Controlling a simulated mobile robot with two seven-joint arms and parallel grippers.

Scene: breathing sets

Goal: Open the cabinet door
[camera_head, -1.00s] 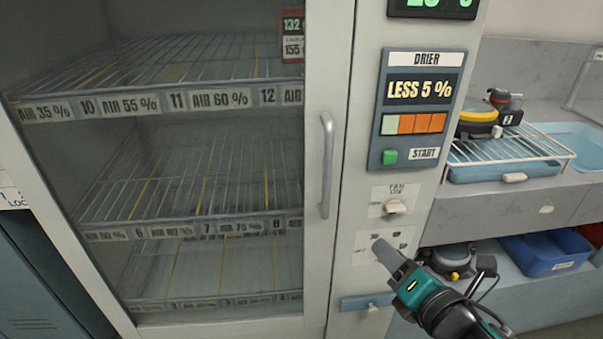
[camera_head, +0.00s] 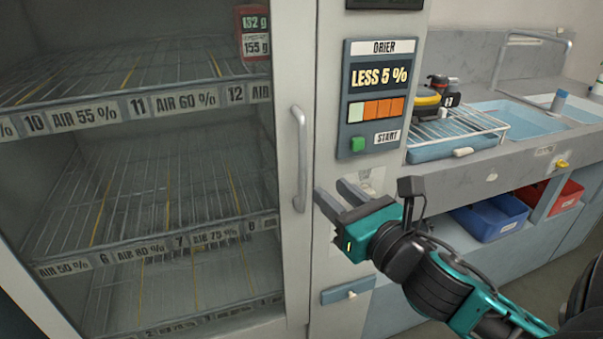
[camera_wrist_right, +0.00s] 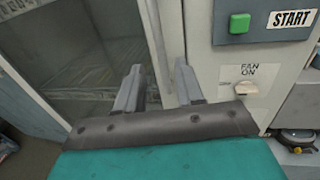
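The cabinet door (camera_head: 284,170) is a pale frame around a large glass pane and appears shut. Its vertical grey handle (camera_head: 299,160) is on the door's right edge. The handle is not clearly seen there. My left gripper is not in view.
The drier panel (camera_head: 377,95) with its green start button (camera_head: 358,144) is right of the door. A small blue drawer (camera_head: 347,290) is below the gripper. A sink counter (camera_head: 500,150) with a wire rack (camera_head: 465,130) stands at right.

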